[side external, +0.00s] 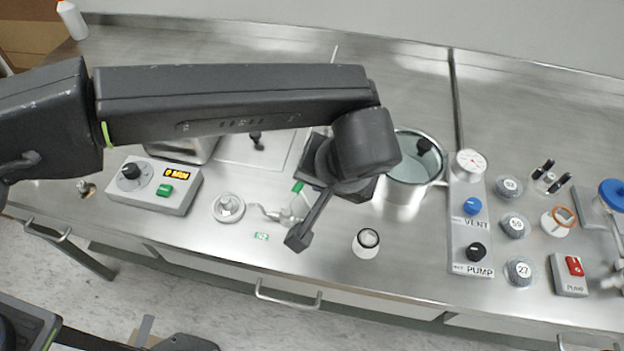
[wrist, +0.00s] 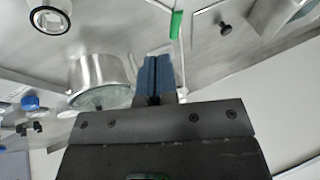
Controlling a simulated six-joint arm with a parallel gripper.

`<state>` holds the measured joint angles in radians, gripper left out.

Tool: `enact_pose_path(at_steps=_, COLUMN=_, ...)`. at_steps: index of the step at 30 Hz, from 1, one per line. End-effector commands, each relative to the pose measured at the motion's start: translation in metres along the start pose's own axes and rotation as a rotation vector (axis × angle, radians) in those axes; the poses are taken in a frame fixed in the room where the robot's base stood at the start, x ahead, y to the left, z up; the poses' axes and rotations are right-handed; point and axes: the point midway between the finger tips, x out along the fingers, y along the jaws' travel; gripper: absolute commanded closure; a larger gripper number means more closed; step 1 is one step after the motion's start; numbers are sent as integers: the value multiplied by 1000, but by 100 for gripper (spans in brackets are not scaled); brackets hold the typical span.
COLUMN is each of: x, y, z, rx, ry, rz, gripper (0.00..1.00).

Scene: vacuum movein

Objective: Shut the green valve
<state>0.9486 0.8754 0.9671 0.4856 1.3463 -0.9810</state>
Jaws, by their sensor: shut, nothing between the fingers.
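The green valve handle (side external: 297,187) shows just left of my gripper in the side view, by clear fittings (side external: 290,213) on the bench. In the wrist view the green handle (wrist: 176,24) is a narrow strip, roughly in line with a thin tube there. I cannot tell its exact setting. My gripper (side external: 297,240) is shut and empty, pointing down to the lower left in the side view, in front of the valve. In the wrist view its blue fingers (wrist: 156,72) are together, below the handle in the picture and apart from it. My wrist hides part of the area behind.
A metal pot (side external: 408,195) stands to the right, beside a panel (side external: 471,235) with VENT and PUMP knobs. A timer box (side external: 153,185) is on the left. A small white-rimmed cup (side external: 367,242) stands near the front. Several weights stand further right.

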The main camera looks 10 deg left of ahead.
Motion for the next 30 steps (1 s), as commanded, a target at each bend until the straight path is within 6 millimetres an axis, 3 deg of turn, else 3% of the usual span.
enact_pose_path(at_steps=3, x=-26, y=-1, z=1, rx=1, ry=1, rz=2, gripper=100)
enact_pose_path(at_steps=10, x=-55, y=-2, z=2, rx=1, ry=0, rz=1, gripper=100)
enact_pose_path(at_steps=30, x=-61, y=-3, z=3, rx=1, ry=-1, rz=-1, gripper=100)
